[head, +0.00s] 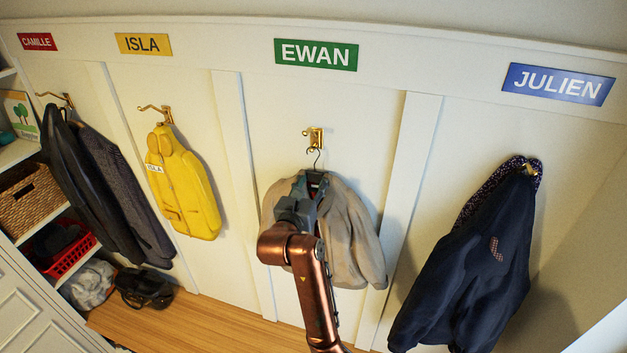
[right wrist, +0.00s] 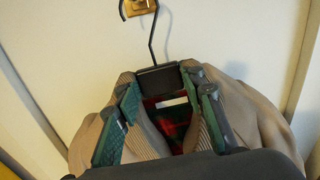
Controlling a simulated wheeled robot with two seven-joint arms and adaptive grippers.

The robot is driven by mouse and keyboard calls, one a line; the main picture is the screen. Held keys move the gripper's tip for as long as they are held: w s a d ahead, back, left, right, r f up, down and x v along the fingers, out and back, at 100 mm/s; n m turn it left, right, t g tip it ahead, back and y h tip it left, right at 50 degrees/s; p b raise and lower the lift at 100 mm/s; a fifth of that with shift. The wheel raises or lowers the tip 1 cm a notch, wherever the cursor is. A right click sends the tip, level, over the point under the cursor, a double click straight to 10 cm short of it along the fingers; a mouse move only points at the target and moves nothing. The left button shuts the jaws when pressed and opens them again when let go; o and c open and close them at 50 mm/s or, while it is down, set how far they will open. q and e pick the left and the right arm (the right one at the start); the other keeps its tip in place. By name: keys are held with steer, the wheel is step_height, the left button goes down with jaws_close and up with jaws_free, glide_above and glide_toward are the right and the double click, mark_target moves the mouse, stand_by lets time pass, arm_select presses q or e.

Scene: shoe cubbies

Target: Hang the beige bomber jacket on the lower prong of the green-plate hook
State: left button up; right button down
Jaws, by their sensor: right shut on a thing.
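The beige bomber jacket (head: 350,235) hangs upright on a dark hanger (head: 316,178) in front of the panel under the green EWAN plate (head: 316,54). The brass hook (head: 315,138) is below that plate. My right gripper (head: 312,180) is shut on the hanger's neck block. The right wrist view shows the block (right wrist: 158,77) between the fingertips (right wrist: 163,80) and the jacket collar around the fingers. The hanger's wire rises beside the brass hook (right wrist: 140,6). I cannot tell whether the wire rests on the lower prong. My left gripper is not in view.
A yellow jacket (head: 180,190) and dark coats (head: 95,190) hang to the left. A navy jacket (head: 475,270) hangs at the right under the blue JULIEN plate (head: 558,84). Raised wall strips (head: 402,190) flank the panel. Shelves with baskets (head: 28,198) stand far left.

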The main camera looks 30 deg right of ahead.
steer(key=shift+r, duration=0.1)
steer(key=c, duration=1.3)
jaws_free()
steer(key=shift+o, duration=0.6)
